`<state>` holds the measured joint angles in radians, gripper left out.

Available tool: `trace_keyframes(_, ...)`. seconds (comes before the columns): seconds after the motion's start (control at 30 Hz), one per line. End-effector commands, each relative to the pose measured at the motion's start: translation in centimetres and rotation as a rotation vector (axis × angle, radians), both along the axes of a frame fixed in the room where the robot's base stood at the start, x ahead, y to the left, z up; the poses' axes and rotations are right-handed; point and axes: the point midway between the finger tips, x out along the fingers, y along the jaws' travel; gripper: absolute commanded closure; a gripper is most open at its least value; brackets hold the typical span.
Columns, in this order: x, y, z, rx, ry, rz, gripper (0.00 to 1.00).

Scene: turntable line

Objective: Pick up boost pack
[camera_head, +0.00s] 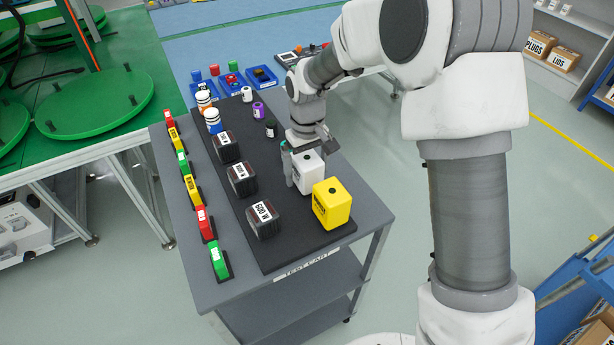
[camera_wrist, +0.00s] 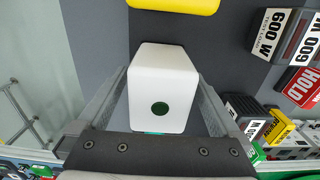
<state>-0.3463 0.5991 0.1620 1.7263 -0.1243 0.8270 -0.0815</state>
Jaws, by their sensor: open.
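No label reading "boost pack" is legible. A white block-shaped pack (camera_head: 309,176) with a dark round spot on top stands on the dark mat of the cart. A yellow pack (camera_head: 332,204) of similar shape stands beside it, nearer the front edge. My gripper (camera_head: 305,160) is open at the white pack. In the wrist view the white pack (camera_wrist: 161,85) lies between the two spread fingers (camera_wrist: 160,78), with narrow gaps on both sides. Only an edge of the yellow pack (camera_wrist: 175,4) shows there. Finger depth beside the pack is hard to tell.
Several black ribbed packs, one marked 600 W (camera_head: 263,219), stand left of the white pack. Red, yellow and green label blocks (camera_head: 205,223) line the cart's left edge. Small cylinders (camera_head: 258,109) and blue bins (camera_head: 232,82) are farther back. A green turntable (camera_head: 95,103) is at left.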

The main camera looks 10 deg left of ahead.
Motion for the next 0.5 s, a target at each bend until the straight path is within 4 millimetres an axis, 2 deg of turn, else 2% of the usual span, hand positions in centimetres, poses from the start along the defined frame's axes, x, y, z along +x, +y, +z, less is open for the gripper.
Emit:
trace_keyframes(0.13, 0.0, 0.0, -1.8, -0.001, 0.002, 0.001, 0.00)
trace_keyframes(0.4, 0.0, 0.0, -2.1, 0.001, -0.001, 0.000, 0.00)
trace_keyframes(0.43, 0.0, 0.0, -2.1, 0.001, -0.001, 0.000, 0.02)
trace_keyframes(0.5, 0.0, 0.0, -2.1, 0.001, -0.001, 0.000, 0.14)
